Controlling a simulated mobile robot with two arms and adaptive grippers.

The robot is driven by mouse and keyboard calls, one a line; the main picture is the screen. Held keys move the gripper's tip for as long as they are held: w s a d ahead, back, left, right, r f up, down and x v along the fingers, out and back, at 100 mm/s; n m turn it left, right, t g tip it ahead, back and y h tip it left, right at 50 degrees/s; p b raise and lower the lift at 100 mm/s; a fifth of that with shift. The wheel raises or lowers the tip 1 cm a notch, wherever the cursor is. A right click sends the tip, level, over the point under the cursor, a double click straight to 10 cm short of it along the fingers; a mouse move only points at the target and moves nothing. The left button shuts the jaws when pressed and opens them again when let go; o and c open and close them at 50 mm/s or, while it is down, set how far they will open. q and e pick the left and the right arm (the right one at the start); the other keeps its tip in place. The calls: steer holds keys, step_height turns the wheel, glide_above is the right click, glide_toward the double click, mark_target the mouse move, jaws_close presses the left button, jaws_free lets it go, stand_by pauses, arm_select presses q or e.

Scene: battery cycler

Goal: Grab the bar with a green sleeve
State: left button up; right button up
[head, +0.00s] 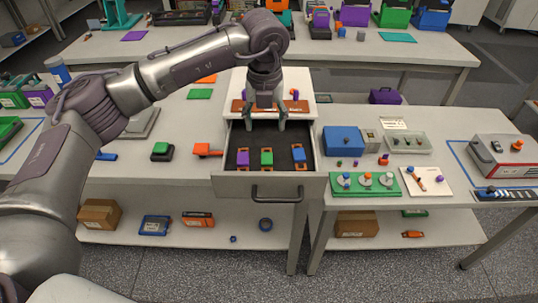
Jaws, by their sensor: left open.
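The bar with a green sleeve (267,157) lies in the open drawer (286,185), in the middle of a row of three. A bar with a purple sleeve (243,158) lies to its left, and a bar with a blue sleeve (299,156) lies to its right. Orange shows on the bars beyond the sleeves. My left gripper (265,125) points down over the back of the drawer, its fingers apart and nothing between them. It is behind the green-sleeved bar in the picture and not touching it. My right gripper is not in view.
The drawer has a dark handle (277,193) at its front. A blue box (343,140) and a green board with knobs (365,184) stand on the table to the right. A green-and-black block (161,151) and an orange piece (207,150) lie to the left.

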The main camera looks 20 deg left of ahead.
arm_select(q)
steer(key=p, duration=0.2)
glide_above(267, 158)
steer(key=s, duration=0.1)
step_height(267, 158, down, 8)
steer(key=shift+s+r, duration=0.1)
steer(key=shift+f+p, duration=0.5)
steer(key=shift+f, duration=0.05)
steer(key=f, duration=0.1)
steer(key=w+f+p, duration=0.1)
steer(key=f, duration=0.1)
steer(key=shift+f, duration=0.65)
steer(key=c, duration=1.2)
jaws_close()
steer(key=shift+r, duration=0.15)
